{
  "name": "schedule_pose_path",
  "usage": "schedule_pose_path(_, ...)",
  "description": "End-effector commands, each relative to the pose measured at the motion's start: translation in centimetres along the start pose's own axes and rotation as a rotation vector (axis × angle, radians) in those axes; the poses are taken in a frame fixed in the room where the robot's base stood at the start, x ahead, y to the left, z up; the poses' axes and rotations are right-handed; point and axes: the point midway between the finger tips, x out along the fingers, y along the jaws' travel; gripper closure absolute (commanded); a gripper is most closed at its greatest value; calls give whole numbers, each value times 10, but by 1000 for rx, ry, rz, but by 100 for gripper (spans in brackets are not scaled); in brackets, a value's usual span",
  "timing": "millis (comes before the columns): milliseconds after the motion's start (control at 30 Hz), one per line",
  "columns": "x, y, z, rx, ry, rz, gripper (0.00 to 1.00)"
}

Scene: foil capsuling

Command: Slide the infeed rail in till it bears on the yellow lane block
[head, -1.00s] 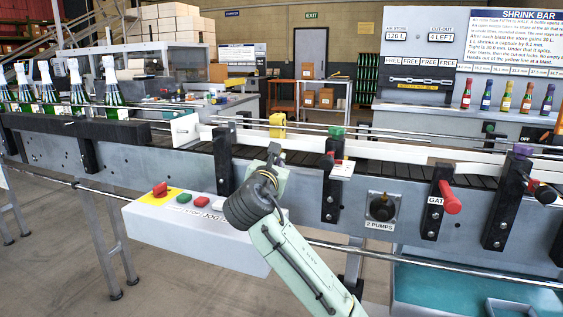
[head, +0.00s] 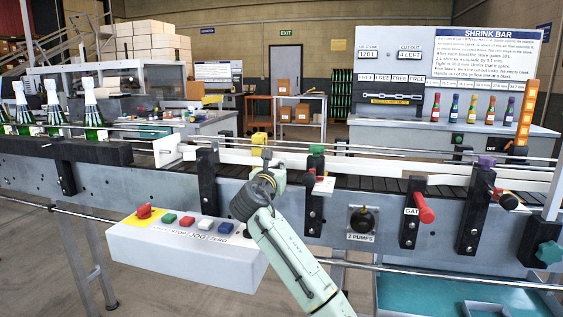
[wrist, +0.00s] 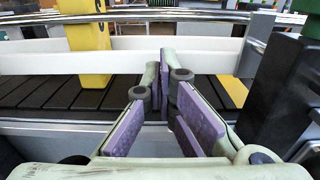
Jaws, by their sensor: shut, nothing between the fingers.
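The yellow lane block (head: 259,143) stands at the lane, just beyond my gripper. In the wrist view the block (wrist: 88,45) is at upper left, in front of a long white rail (wrist: 178,58). That rail also runs along the lane in the head view (head: 385,166); I cannot tell whether it is the infeed rail. My gripper (head: 267,156) is at the near side of the conveyor, between the block and the green-knobbed clamp (head: 316,162). In the wrist view its purple-padded fingers (wrist: 168,98) are shut and empty, pointing towards the white rail over the dark slats.
A dark post (wrist: 285,90) stands close right of my fingers. The button box (head: 185,243) is below left. A red-handled gate lever (head: 424,208) and a purple-knobbed clamp (head: 478,200) are to the right. Bottles (head: 92,108) stand at far left.

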Motion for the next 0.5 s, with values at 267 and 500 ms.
schedule_pose_path(267,24,1,1,1,-1,1,100)
schedule_pose_path(500,25,1,0,1,-1,1,100)
